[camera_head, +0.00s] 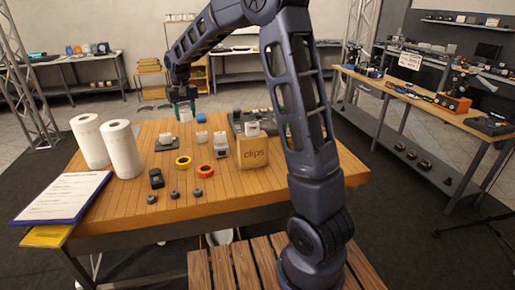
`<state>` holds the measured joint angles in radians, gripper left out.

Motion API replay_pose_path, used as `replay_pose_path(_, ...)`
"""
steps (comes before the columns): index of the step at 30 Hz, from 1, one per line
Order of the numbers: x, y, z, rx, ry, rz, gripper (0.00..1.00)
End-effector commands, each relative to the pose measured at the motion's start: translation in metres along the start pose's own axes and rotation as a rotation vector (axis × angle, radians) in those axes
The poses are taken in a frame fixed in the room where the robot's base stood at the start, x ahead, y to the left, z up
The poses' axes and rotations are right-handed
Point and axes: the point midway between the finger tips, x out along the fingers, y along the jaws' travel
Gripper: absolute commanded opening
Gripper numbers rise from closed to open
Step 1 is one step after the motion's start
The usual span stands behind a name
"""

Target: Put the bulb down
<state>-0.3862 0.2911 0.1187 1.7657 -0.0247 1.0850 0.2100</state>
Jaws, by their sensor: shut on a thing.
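My gripper (185,106) is over the far part of the wooden table (240,196), pointing down. It is shut on a small pale thing, apparently the bulb (186,115), which shows between and below the fingertips. The bulb is small and partly hidden by the fingers. I cannot tell whether it touches the tabletop or hangs just above it.
A blue block (201,118) and a white item (202,136) stand close right of the gripper. Paper rolls (121,150), yellow tape (183,162), orange tape (205,171) and a clips box (252,152) stand nearer. A clipboard (62,198) lies left.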

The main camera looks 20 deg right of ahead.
Motion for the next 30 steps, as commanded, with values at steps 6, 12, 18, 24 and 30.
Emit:
replay_pose_path(6,-0.002,0.093,-0.001,0.216,0.002,0.000,0.26)
replay_pose_path(12,-0.003,0.172,0.009,0.406,0.006,0.000,0.26)
replay_pose_path(18,-0.004,0.246,0.027,0.591,0.009,-0.001,0.26)
replay_pose_path(24,-0.004,0.294,0.045,0.719,0.010,-0.001,0.26)
replay_pose_path(30,-0.001,0.313,0.053,0.770,0.010,-0.002,0.26)
